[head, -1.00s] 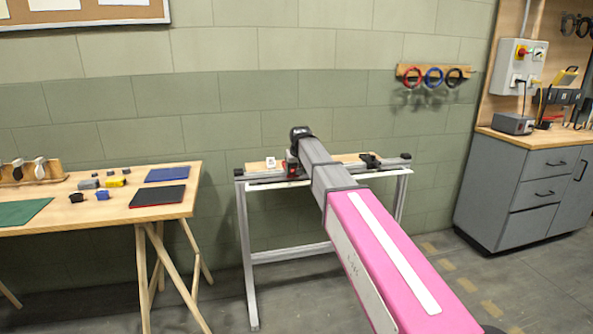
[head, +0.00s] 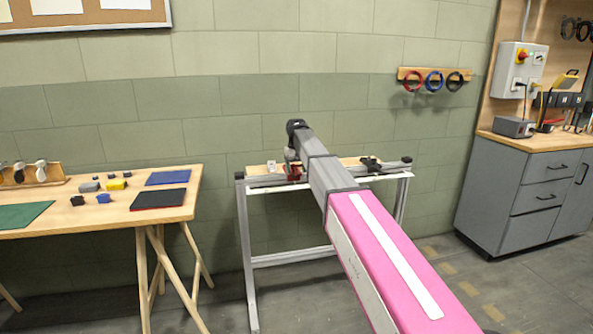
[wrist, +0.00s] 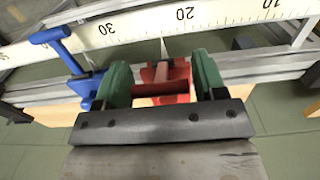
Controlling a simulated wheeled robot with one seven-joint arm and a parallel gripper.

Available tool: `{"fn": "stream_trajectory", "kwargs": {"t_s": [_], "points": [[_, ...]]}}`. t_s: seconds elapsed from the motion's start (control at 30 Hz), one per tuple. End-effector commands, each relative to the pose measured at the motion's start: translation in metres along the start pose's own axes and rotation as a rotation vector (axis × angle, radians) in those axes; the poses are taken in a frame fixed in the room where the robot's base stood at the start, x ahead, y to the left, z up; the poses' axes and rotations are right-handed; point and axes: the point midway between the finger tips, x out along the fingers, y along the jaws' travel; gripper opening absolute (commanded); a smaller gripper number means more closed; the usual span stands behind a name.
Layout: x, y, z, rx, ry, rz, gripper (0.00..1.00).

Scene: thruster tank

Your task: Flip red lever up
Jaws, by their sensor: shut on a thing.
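The red lever (wrist: 163,86) shows in the wrist view between the two green fingers of my gripper (wrist: 162,76). My gripper is shut on it, and a red crosspiece spans the gap between the fingers. Part of the lever and its lower mount are hidden by the fingers and the dark gripper body. In the head view, a small red part (head: 294,172) shows at the rail of the metal stand, just below the end of my arm. My fingers are too small to make out there. I cannot tell the lever's exact angle.
A blue lever (wrist: 70,55) stands close left of my gripper in the wrist view. A white numbered scale (wrist: 150,28) runs along the rail behind. The metal stand (head: 247,250) is against the wall. A wooden table (head: 110,212) with small blocks stands left.

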Motion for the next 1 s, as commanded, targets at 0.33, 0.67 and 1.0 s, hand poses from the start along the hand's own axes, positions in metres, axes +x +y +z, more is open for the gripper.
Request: {"fn": "stream_trajectory", "kwargs": {"t_s": [0.33, 0.67, 1.0], "points": [[0.0, 0.0, 0.0, 0.0, 0.001, 0.0, 0.9], [-0.013, 0.0, -0.001, 0.0, 0.002, 0.0, 0.9], [-0.075, 0.0, -0.001, 0.0, 0.003, 0.0, 0.9]]}}
